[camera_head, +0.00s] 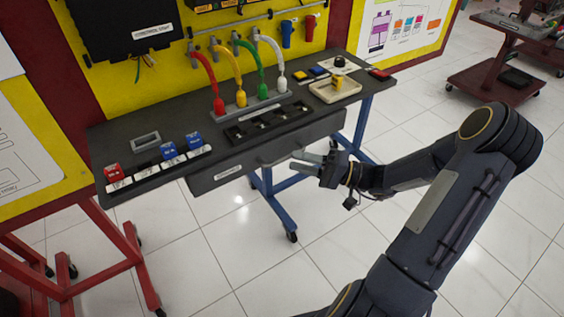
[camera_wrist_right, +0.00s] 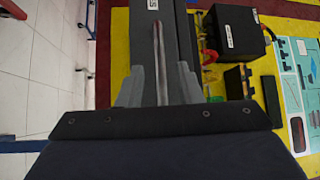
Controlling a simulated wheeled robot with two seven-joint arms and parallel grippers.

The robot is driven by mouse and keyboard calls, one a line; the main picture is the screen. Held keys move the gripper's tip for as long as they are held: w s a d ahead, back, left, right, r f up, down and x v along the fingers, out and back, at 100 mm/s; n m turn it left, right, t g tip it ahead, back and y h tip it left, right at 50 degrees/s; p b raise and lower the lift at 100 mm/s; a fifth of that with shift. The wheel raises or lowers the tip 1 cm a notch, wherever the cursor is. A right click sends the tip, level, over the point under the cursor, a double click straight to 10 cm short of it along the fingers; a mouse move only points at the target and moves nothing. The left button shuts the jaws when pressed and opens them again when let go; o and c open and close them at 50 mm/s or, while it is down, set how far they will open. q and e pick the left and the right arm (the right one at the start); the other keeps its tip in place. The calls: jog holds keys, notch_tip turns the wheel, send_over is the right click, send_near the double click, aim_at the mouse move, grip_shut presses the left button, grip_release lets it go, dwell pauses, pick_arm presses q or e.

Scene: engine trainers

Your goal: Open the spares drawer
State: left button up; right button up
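The spares drawer (camera_head: 215,178) is a dark grey front with a white label under the bench top. It looks shut or nearly so. Its bar handle (camera_head: 277,158) also shows as a pale upright bar in the right wrist view (camera_wrist_right: 158,45). My right gripper (camera_head: 301,160) is at the right end of the handle. In the wrist view its two fingers (camera_wrist_right: 161,82) lie on either side of the bar, with the fingers apart. Whether either finger touches the bar I cannot tell. My left gripper is not in view.
The bench top (camera_head: 225,145) carries red, yellow, green and white hooked tubes, a black tray (camera_head: 265,124), a beige tray (camera_head: 335,89) and small blocks on the left. A red stand (camera_head: 105,250) is at the left. The tiled floor in front of the drawer is clear.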

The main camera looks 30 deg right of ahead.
aim_at(285, 157)
jog(key=shift+x, duration=2.25)
jog(key=shift+s, duration=0.1)
grip_shut()
